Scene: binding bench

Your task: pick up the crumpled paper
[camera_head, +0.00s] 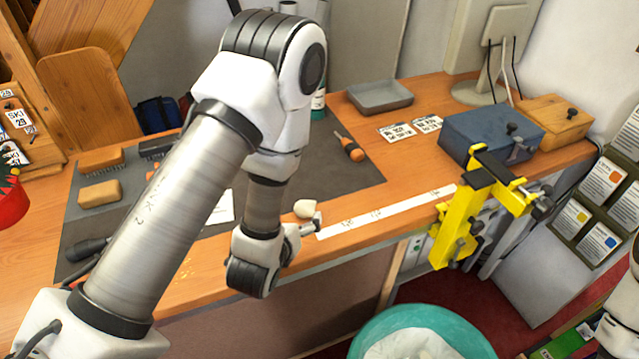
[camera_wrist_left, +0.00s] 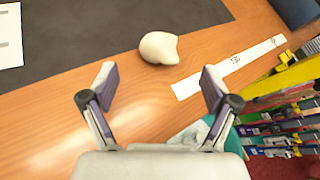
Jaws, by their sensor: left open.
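The crumpled paper (camera_head: 305,208) is a small off-white lump on the wooden bench top (camera_head: 400,180), near the front edge of the dark mat. It also shows in the left wrist view (camera_wrist_left: 159,47), just beyond and between my fingertips. My left gripper (camera_wrist_left: 155,80) is open and empty, its two fingers spread short of the paper and not touching it. In the head view the left gripper (camera_head: 312,225) is partly hidden by its own wrist. My right gripper is not in view.
A white ruled strip (camera_head: 390,212) lies right of the paper. A yellow clamp (camera_head: 475,205) grips the bench edge. An orange-handled screwdriver (camera_head: 350,147) lies on the mat (camera_head: 345,183). A teal bin (camera_head: 470,335) stands below. A blue box (camera_head: 490,135) sits at the back right.

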